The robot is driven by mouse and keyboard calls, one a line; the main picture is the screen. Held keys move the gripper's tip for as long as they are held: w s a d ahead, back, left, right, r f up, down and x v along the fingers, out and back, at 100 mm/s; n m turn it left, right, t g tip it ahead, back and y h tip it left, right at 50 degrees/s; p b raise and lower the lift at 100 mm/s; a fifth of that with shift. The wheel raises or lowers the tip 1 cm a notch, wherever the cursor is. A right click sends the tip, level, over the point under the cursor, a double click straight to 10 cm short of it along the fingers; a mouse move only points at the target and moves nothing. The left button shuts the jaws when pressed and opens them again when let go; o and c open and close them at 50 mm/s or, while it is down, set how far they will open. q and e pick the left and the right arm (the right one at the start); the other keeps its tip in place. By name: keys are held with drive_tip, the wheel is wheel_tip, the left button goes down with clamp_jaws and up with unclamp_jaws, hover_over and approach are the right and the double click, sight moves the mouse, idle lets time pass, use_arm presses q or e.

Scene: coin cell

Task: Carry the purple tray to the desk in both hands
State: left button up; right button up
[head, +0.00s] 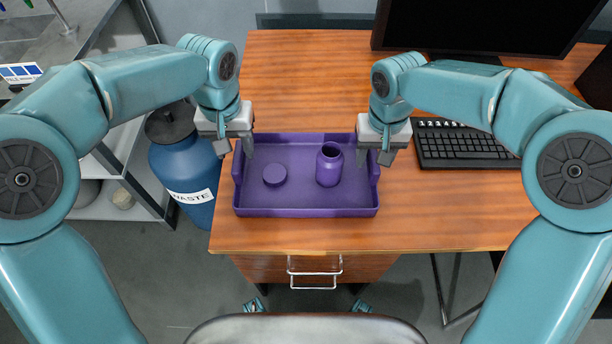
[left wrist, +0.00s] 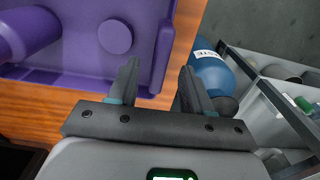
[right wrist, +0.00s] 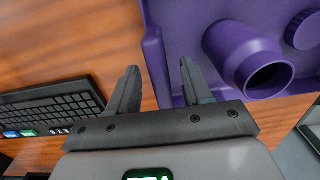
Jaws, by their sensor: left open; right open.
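The purple tray (head: 300,205) rests on the wooden desk (head: 300,80), near its front left corner. A purple open-mouthed jar (head: 328,166) and a round purple lid (head: 275,176) are in it. My left gripper (head: 235,150) is open at the tray's left end. In the left wrist view, the tray's end wall (left wrist: 160,55) lies between the directions of its open fingers (left wrist: 158,85). My right gripper (head: 376,156) is open at the right end. In the right wrist view, the end wall (right wrist: 155,60) shows between its fingers (right wrist: 158,80). Contact cannot be told.
A black keyboard (head: 465,145) lies right of the tray, with a monitor (head: 480,25) behind it. A blue waste bin (head: 185,165) stands on the floor left of the desk, beside grey shelving (head: 90,190). The desk behind the tray is clear.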

drive_tip(key=shift+r, duration=0.2)
use_arm(q)
wheel_tip(320, 180, up, 8)
use_arm(e)
wheel_tip(320, 180, up, 12)
drive_tip(key=shift+f, duration=0.2)
idle(0.4)
